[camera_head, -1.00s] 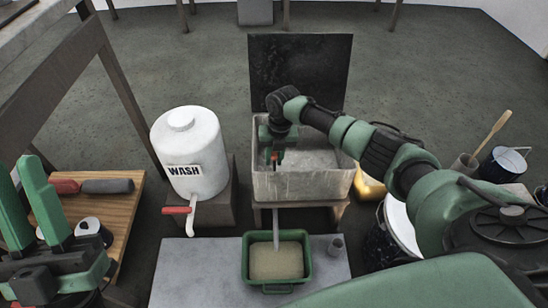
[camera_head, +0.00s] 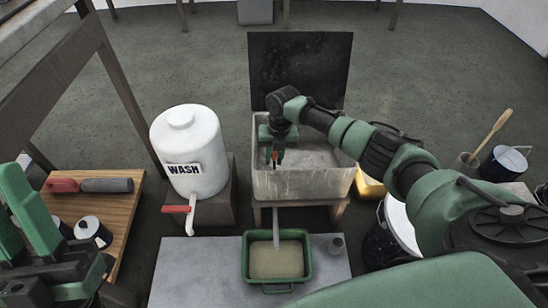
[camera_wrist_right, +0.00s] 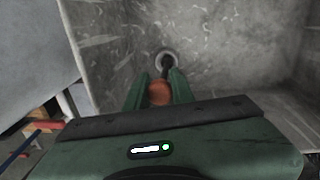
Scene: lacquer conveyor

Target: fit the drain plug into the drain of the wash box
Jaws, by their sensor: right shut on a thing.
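The grey wash box (camera_head: 300,185) stands in the middle of the head view. My right gripper (camera_head: 277,158) reaches down inside it, near its left side. In the right wrist view, the gripper (camera_wrist_right: 160,88) is shut on the drain plug (camera_wrist_right: 159,93), which has a reddish-orange body and a dark end. The dark end overlaps the pale ring of the drain (camera_wrist_right: 167,55) in the box floor. I cannot tell whether it is in the hole or above it. My left gripper (camera_head: 22,205) is at the lower left, open and empty, partly cut off by the frame edge.
A white WASH tank (camera_head: 190,150) with a red tap stands left of the box. A spout below the box points into a green tray (camera_head: 250,270). Buckets stand at the right.

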